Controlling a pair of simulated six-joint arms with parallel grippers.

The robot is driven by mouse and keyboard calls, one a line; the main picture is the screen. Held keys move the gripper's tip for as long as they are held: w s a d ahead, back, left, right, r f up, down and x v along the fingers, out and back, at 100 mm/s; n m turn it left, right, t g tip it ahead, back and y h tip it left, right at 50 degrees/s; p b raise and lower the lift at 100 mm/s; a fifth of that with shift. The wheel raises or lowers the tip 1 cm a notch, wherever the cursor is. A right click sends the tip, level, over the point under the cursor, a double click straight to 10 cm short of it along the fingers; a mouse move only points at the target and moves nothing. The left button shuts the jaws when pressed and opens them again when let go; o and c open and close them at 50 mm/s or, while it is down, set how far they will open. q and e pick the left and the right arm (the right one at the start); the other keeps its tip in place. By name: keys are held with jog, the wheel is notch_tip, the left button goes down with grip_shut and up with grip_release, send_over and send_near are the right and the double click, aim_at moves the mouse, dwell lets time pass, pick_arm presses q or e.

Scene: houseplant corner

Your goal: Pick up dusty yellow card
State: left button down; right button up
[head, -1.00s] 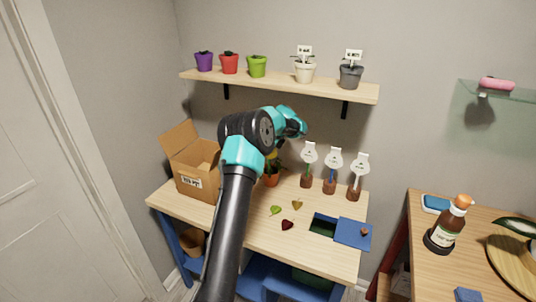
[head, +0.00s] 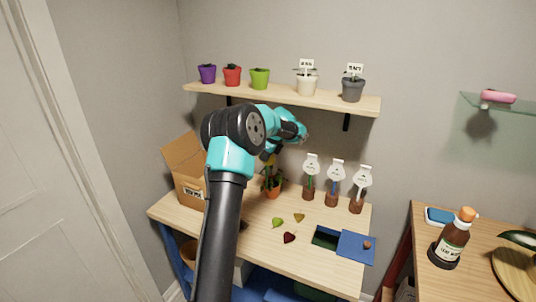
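The dusty yellow card (head: 299,217) appears as a small heart-shaped piece lying flat on the wooden table (head: 335,215). A green piece (head: 277,222) lies to its left and a dark red one (head: 289,238) in front of it. My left arm reaches up across the middle of the head view. Its hand end, with the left gripper (head: 301,132), is raised in front of the wall, above and apart from the card in the picture. The fingers are too small and hidden to tell whether they are open. My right gripper is out of view.
A cardboard box (head: 185,190) and an orange pot (head: 272,191) stand at the table's back. Several brown pots with white tags (head: 336,170) stand right of them. A blue lid (head: 356,247) lies beside a dark opening (head: 326,237). A shelf (head: 285,94) with pots hangs above.

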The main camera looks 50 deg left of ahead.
pick_arm(q)
jog(key=s+d, duration=0.3)
jog(key=s, duration=0.4)
jog(key=s+d, duration=0.3)
jog(key=s, duration=0.3)
jog(key=shift+s, duration=0.4)
jog(key=shift+r, duration=2.5)
jog(key=shift+w+d, duration=0.1)
